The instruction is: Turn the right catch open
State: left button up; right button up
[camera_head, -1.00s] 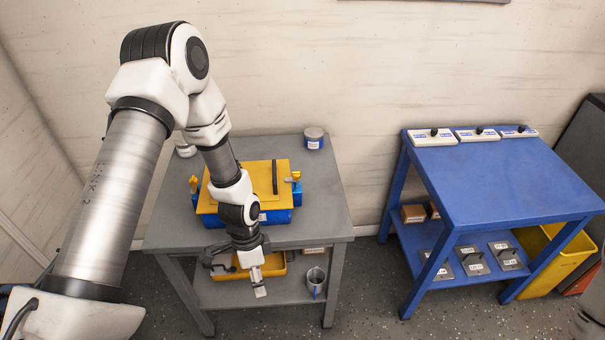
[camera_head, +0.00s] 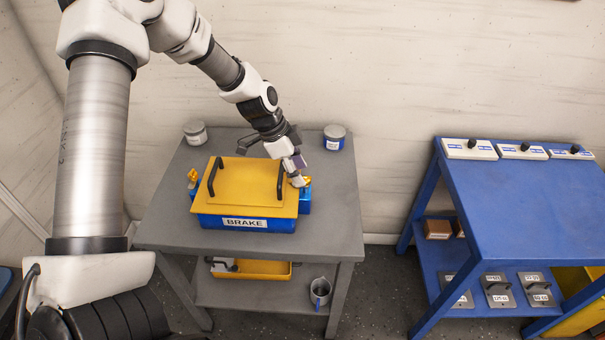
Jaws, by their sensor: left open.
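The yellow-lidded blue box labelled BRAKE (camera_head: 245,223) sits on the grey table. Its right catch (camera_head: 307,181), a small yellow piece on a blue mount, is at the box's right side and partly hidden by my left gripper. Its left catch (camera_head: 192,177), also yellow, is at the left side. My left gripper (camera_head: 296,178) is open, with its tip beside the right catch, near the lid's right handle. I cannot tell whether it touches the catch. My right gripper is not in view.
Two lidded tins, left (camera_head: 195,133) and right (camera_head: 334,137), stand at the back of the grey table (camera_head: 335,215). A yellow tray (camera_head: 262,270) and a mug (camera_head: 320,291) are on its lower shelf. A blue table (camera_head: 510,200) stands to the right.

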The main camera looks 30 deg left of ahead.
aim_at(305, 177)
pick_arm(q)
jog(key=w+f, duration=0.2)
jog(key=f, duration=0.1)
jog(key=shift+w+d, duration=0.25)
jog(key=shift+d, duration=0.05)
jog(key=shift+s+r, duration=0.15)
jog(key=shift+s, duration=0.1)
jog(key=shift+s+r, duration=0.2)
jog(key=shift+s, duration=0.05)
jog(key=shift+c, duration=1.3)
jog(key=c, duration=0.6)
jog(key=shift+f, duration=0.15)
grip_shut()
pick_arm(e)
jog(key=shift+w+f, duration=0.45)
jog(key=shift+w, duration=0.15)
